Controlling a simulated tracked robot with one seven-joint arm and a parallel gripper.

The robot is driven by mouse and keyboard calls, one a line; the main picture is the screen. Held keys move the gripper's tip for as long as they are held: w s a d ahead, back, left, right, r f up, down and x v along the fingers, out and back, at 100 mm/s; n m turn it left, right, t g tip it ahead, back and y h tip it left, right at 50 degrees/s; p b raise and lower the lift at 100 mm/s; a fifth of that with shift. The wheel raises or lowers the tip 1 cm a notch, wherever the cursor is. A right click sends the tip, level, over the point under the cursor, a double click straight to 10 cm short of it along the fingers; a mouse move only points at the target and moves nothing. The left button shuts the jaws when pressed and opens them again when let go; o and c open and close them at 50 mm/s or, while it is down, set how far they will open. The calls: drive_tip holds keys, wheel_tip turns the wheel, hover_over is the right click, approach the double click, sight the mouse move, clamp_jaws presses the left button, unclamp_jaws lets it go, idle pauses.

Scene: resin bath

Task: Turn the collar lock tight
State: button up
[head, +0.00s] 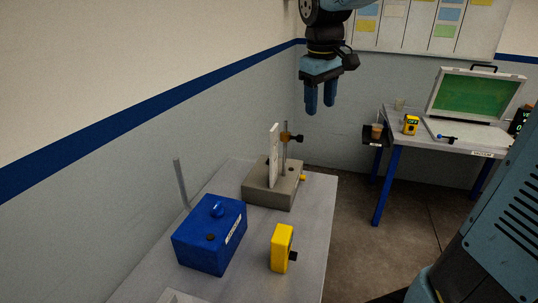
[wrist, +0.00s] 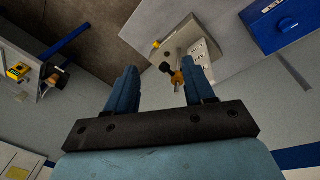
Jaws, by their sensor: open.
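The collar lock (head: 285,138) is a brass-coloured collar with a dark knob on a thin upright post, which rises from a grey block (head: 270,192) on the near table. A white plate (head: 274,155) stands upright beside the post. My gripper (head: 320,108) hangs pointing down, above and to the right of the collar in the head view, apart from it. Its blue fingers are open and empty. In the wrist view the collar (wrist: 177,77) shows between the fingers, beyond their tips. How far the collar is turned cannot be told.
A blue box (head: 208,240) with a knob and a yellow device (head: 282,248) share the near table (head: 315,225). A grey rod (head: 181,183) stands behind the blue box. A second table (head: 455,142) at right holds a green-screened case (head: 477,95) and a yellow meter (head: 411,125).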

sight(268, 161)
drive_tip(key=w+a+f+n, duration=0.1)
drive_tip(key=w+a, duration=0.1)
drive_tip(key=w, duration=0.1)
drive_tip(key=w+a+f+n+g, duration=0.1)
drive_tip(key=w+a, duration=0.1)
drive_tip(key=w, duration=0.2)
drive_tip(key=w+a+f+n+h, duration=0.1)
drive_tip(key=w+a, duration=0.1)
drive_tip(key=w, duration=0.2)
drive_tip(key=shift+a+f+n+g, duration=0.3)
drive_tip(key=shift+g, duration=0.1)
drive_tip(key=w+a+f+n+g+h, duration=0.2)
drive_tip(key=w+a+f+n, duration=0.2)
drive_tip(key=w+a+f, duration=0.5)
drive_tip(key=x, duration=1.3)
drive_tip(key=shift+w+d+f, duration=0.15)
drive_tip(key=shift+w+f, duration=0.05)
drive_tip(key=shift+c, duration=0.3)
